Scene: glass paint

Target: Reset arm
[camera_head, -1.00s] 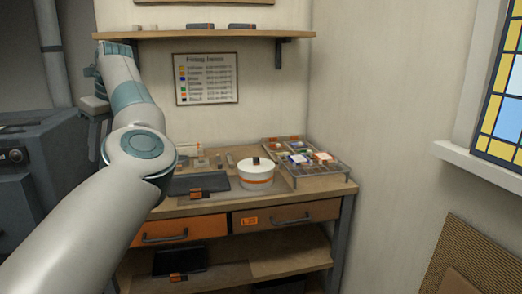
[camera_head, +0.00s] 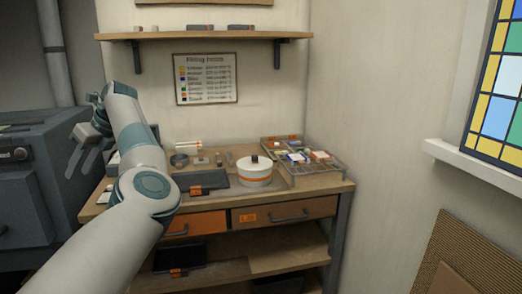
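My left arm comes in from the lower left and bends at a joint in front of the workbench. My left gripper (camera_head: 80,150) is at the left, in front of the grey kiln-like box. Its fingers point down and look spread apart, with nothing seen between them. My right gripper is not in view.
A wooden workbench (camera_head: 225,196) stands ahead with a white lidded pot (camera_head: 255,172), a dark tray (camera_head: 202,181) and a sectioned tray (camera_head: 318,171). A shelf (camera_head: 205,35) hangs above. The grey box (camera_head: 25,190) is at left. A stained-glass window (camera_head: 499,90) is at right.

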